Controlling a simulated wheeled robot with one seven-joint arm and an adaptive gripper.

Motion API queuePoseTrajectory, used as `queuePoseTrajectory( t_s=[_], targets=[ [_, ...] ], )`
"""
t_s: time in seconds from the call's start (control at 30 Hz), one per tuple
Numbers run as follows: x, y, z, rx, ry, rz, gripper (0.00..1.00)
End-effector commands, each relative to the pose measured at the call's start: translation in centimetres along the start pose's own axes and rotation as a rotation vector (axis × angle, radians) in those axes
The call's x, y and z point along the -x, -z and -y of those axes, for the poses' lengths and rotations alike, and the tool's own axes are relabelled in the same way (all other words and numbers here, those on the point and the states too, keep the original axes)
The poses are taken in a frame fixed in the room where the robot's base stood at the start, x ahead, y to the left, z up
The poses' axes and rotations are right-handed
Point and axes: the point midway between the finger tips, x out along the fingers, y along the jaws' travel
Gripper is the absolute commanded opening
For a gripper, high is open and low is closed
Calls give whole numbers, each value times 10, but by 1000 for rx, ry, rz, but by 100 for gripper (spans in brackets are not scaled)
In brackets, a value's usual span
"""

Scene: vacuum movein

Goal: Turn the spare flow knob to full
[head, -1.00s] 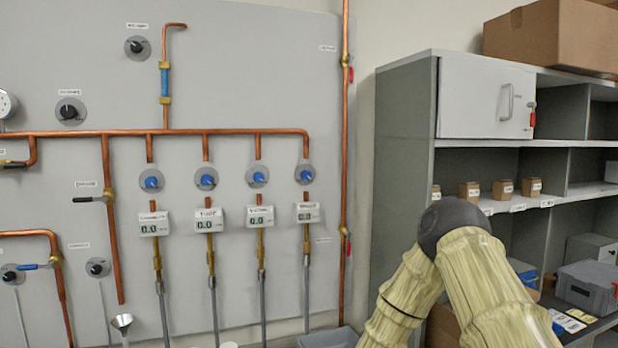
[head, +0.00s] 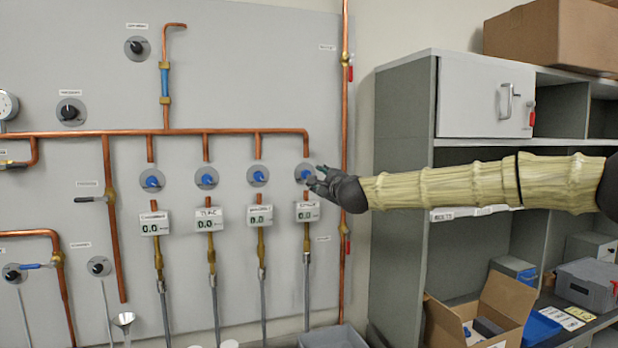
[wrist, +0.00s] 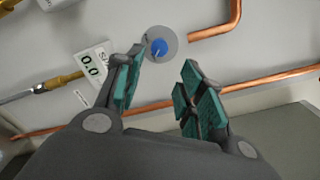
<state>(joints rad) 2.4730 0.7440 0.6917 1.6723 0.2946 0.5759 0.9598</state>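The rightmost blue knob (head: 304,174) sits on a round grey plate under the right end of the copper manifold. Its label is too blurred to read surely. A meter (head: 307,212) reading 0.0 hangs below it. My gripper (head: 318,180) is just right of this knob in the head view. In the wrist view the knob (wrist: 158,48) shows beyond my gripper (wrist: 160,85), whose teal-padded fingers are apart with nothing between them. The knob lies ahead of the fingertips, nearer the left finger, and looks untouched.
Three similar blue knobs, such as the nearest one (head: 257,176), stand to the left. A vertical copper pipe (head: 344,120) with red-handled valves runs right of the knob, behind my arm. A grey shelf unit (head: 403,150) stands to the right. An open cardboard box (head: 500,300) is below.

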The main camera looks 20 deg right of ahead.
Motion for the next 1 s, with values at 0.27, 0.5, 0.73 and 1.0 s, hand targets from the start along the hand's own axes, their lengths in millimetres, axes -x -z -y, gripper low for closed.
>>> queuePoseTrajectory(
  t_s=[0.27,0.5,0.73,1.0],
  targets=[
    [-25,-1,2,-1,-1,0,39],
    [-56,-2,1,0,-1,0,39],
    [-84,-2,1,0,-1,0,39],
    [-104,-1,0,2,0,1,39]
  ],
)
